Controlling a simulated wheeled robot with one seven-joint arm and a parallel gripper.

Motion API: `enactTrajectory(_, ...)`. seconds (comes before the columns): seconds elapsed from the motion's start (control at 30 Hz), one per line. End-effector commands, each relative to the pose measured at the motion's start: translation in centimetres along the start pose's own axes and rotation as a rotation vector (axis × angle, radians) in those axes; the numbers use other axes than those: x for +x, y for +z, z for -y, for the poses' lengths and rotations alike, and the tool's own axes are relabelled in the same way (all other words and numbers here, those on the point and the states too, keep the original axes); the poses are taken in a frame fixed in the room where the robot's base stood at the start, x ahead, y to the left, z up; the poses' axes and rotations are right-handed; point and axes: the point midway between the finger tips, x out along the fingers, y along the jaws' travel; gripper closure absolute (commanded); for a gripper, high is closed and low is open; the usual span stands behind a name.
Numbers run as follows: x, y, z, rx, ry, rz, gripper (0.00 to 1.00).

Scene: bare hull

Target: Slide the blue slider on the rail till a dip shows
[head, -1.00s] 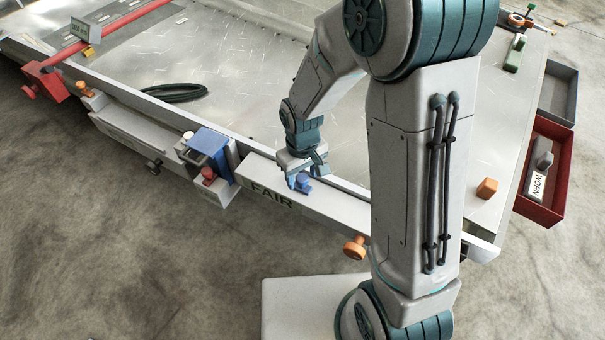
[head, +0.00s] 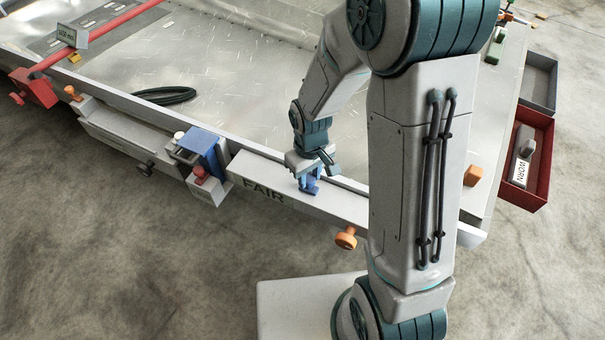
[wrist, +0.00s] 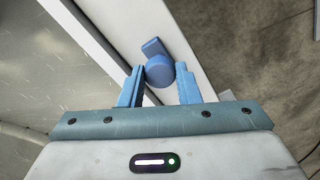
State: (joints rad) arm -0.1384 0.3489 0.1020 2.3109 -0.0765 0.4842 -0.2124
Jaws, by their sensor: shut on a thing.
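The blue slider (head: 311,187) sits on the pale rail marked FAIR (head: 232,168), to the right of the lettering. My gripper (head: 309,178) is above it with its blue fingers down around it. In the wrist view the slider's round knob (wrist: 159,71) lies between the two fingertips of my gripper (wrist: 158,84), and a flat blue tab sticks out beyond it. The gripper is shut on the slider. No dip shows on the parts of the rail in view; my arm hides some of its right part.
A blue clamp-like block (head: 205,152) with a red knob (head: 201,174) stands at the rail's left end. An orange knob (head: 346,238) juts from the front below the rail. A red bin labelled WORN (head: 541,180) is at the right.

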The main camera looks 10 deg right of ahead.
Motion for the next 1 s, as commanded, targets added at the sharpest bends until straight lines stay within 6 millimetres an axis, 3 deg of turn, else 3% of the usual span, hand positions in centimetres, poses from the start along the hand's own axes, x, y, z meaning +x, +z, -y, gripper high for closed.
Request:
enactTrajectory(0.17, 0.0, 0.0, 0.0, 0.000, -0.001, 0.001, 1.00)
enactTrajectory(0.2, 0.0, 0.0, 0.0, 0.000, -0.001, 0.001, 0.59)
enactTrajectory(0.27, 0.0, 0.0, 0.0, 0.000, -0.001, 0.001, 0.48)
enactTrajectory(0.53, -0.1, 0.0, 0.0, 0.000, -0.001, 0.000, 0.48)
enactTrajectory(0.67, -1.1, -0.1, 0.0, 0.000, 0.000, -0.003, 0.48)
enactTrajectory(1.0, -8.5, -0.1, 0.0, 0.000, 0.001, -0.006, 0.48)
